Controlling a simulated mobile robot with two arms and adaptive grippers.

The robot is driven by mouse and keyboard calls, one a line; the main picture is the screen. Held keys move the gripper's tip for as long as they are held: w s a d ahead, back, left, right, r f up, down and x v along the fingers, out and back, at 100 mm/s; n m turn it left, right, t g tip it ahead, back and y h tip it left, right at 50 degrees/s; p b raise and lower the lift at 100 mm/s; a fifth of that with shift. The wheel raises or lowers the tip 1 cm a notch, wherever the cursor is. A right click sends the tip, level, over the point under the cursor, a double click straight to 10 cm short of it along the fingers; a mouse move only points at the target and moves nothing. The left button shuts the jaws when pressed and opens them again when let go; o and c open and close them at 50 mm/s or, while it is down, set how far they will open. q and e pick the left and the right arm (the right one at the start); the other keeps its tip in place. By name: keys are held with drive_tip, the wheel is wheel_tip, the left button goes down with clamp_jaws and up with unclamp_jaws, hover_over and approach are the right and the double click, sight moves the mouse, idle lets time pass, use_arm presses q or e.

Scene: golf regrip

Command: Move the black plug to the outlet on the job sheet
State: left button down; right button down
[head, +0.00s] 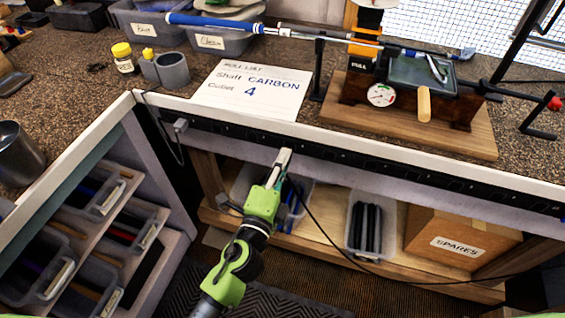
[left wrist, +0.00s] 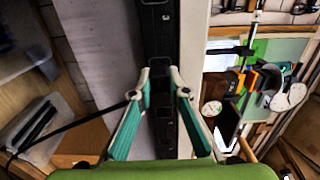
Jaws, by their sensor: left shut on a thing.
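The job sheet (head: 252,90) lies on the bench and reads "Shaft CARBON" and "Outlet 4". The black outlet strip (head: 420,172) runs along the bench's front edge; it also shows in the left wrist view (left wrist: 158,25). My left gripper (head: 285,156) is at the strip, left of its middle, shut on the black plug (left wrist: 160,84). In the left wrist view the plug is dark against the dark strip, between my fingertips (left wrist: 161,80). Its black cable (head: 318,222) trails down and right. I cannot tell whether the plug touches a socket. My right gripper is not in view.
A grey plug (head: 181,125) sits at the strip's left end. Above stand a vise on a wooden board (head: 460,140) and a blue-gripped club (head: 215,22). Below are a bin of black grips (head: 366,222) and a SPARES box (head: 462,236).

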use_arm(q)
drive_tip(key=shift+x, duration=1)
drive_tip(key=c, duration=1.9)
unclamp_jaws()
drive_tip(key=shift+s, duration=0.1)
drive_tip(key=shift+v, duration=5.9)
